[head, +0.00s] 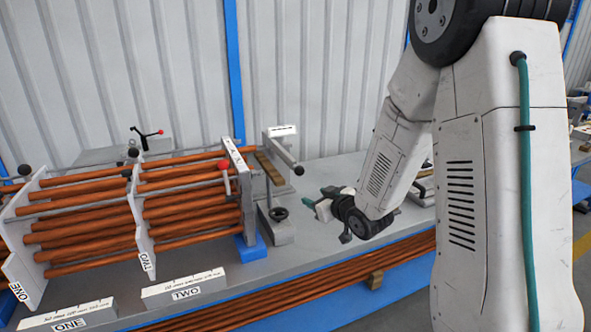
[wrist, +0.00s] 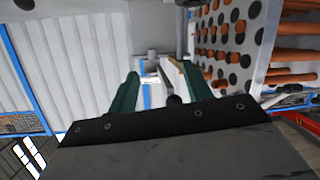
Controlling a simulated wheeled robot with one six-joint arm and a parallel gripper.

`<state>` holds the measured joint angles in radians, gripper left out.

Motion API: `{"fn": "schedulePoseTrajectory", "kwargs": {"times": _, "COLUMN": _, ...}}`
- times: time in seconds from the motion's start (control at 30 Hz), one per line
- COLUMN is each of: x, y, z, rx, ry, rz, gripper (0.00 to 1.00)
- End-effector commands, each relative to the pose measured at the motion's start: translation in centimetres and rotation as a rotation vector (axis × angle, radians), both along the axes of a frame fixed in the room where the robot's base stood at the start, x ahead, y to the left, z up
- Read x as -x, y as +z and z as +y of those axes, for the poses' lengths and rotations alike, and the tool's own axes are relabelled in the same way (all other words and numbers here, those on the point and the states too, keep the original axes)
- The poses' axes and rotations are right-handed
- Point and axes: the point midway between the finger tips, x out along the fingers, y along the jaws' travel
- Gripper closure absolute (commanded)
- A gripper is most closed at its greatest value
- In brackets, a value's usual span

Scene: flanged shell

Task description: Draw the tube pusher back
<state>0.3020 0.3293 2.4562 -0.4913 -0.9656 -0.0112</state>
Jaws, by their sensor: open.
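The tube pusher appears to be the grey rod with a dark round end (head: 297,168) that sticks out from a labelled bracket at the right end of the tube bundle. In the wrist view a grey rod with a dark end (wrist: 172,97) shows between my fingers, nearer the right one. My gripper (head: 321,200) is open and empty, just right of and below the rod end in the head view. Its two green fingers also show in the wrist view (wrist: 160,80). Whether either finger touches the rod cannot be told.
Copper tubes (head: 190,205) run through upright plates marked ONE and TWO to the end plate (head: 237,165). A red-knobbed lever (head: 224,168) stands by that plate. A black handwheel (head: 278,213) sits below the rod. Bench (head: 345,170) behind my gripper is clear.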

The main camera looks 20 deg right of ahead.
Motion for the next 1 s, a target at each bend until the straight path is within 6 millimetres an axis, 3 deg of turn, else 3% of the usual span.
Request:
{"fn": "schedulePoseTrajectory", "kwargs": {"times": 0.1, "x": -0.7, "y": 3.6, "z": 1.1, "rx": -0.018, "ry": 0.054, "rz": -0.169, "gripper": 0.5}}
{"fn": "schedulePoseTrajectory", "kwargs": {"times": 0.23, "x": -0.7, "y": 5.5, "z": 1.7, "rx": -0.031, "ry": 0.082, "rz": -0.263, "gripper": 0.5}}
{"fn": "schedulePoseTrajectory", "kwargs": {"times": 0.37, "x": -1.5, "y": 6.0, "z": 2.0, "rx": -0.035, "ry": 0.086, "rz": -0.286, "gripper": 0.5}}
{"fn": "schedulePoseTrajectory", "kwargs": {"times": 0.73, "x": -7.0, "y": 5.9, "z": 3.1, "rx": -0.034, "ry": 0.085, "rz": -0.283, "gripper": 0.5}}
{"fn": "schedulePoseTrajectory", "kwargs": {"times": 1.0, "x": -8.4, "y": 6.0, "z": 3.3, "rx": -0.035, "ry": 0.083, "rz": -0.283, "gripper": 0.5}}
